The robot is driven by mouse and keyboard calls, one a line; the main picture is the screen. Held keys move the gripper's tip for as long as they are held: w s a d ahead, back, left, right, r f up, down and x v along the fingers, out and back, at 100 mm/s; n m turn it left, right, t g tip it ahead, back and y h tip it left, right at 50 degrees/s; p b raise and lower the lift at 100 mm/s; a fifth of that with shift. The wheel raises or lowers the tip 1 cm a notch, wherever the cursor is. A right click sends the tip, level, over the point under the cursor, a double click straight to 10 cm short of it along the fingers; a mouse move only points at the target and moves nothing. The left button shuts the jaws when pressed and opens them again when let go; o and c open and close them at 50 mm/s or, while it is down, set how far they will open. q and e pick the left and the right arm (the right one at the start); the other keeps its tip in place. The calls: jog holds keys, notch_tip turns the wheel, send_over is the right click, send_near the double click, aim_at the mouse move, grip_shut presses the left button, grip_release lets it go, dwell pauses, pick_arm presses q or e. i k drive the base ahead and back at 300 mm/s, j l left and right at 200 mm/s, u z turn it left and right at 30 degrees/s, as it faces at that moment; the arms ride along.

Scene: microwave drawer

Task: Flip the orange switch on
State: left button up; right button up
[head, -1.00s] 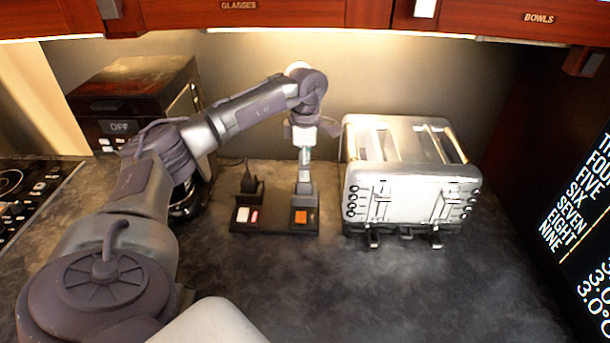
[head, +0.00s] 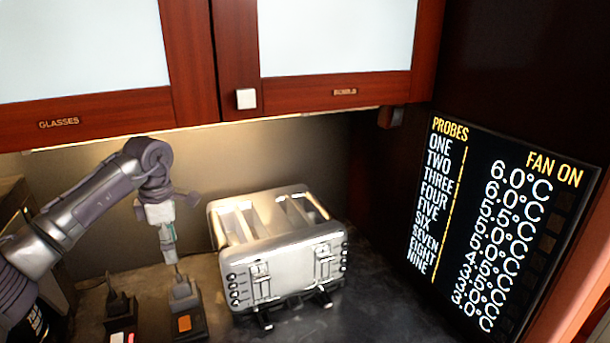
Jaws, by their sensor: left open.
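The orange switch (head: 184,323) sits on a dark power strip (head: 198,317) at the bottom left of the head view. A dark plug (head: 182,291) stands in the strip just behind the orange switch. A second switch, white and red (head: 122,338), is cut by the bottom edge, left of the orange one. My left gripper (head: 172,258) points down, open, just above and behind the dark plug; I cannot tell whether it touches it. The gripper's fingers look thin and small here. My right gripper is out of view.
A silver toaster (head: 285,265) stands right of the strip. Another plug (head: 118,304) is at the left. Red-wood cabinets (head: 100,112) hang above. A black temperature display (head: 480,225) is at the right. The counter right of the toaster (head: 375,300) is clear.

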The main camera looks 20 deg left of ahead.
aim_at(185, 325)
jog(key=k+l, duration=1.15)
jog(key=l, duration=0.3)
